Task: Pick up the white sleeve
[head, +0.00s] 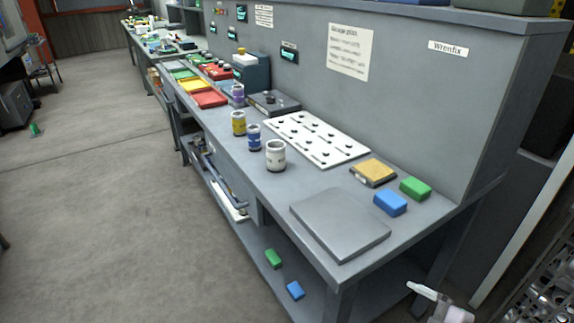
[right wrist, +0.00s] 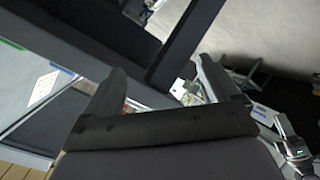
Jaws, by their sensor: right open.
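The white sleeve (head: 276,156) is a short, upright white cylinder with a dark opening at its top and grey marks on its side. It stands near the front edge of the grey bench (head: 258,189), close to a blue sleeve (head: 254,138). A yellow sleeve (head: 239,123) and a purple sleeve (head: 238,94) stand farther back. My right gripper (right wrist: 165,83) shows in the right wrist view with its two dark fingers apart and nothing between them. The white sleeve is not recognisable in that view. My left gripper is not in view.
A white pegged board (head: 318,140) lies behind the sleeve. A flat grey plate (head: 339,222), a blue block (head: 390,202), a green block (head: 416,188) and a yellow-topped pad (head: 373,172) are nearer. The back panel (head: 420,105) rises behind. Floor left is mostly clear.

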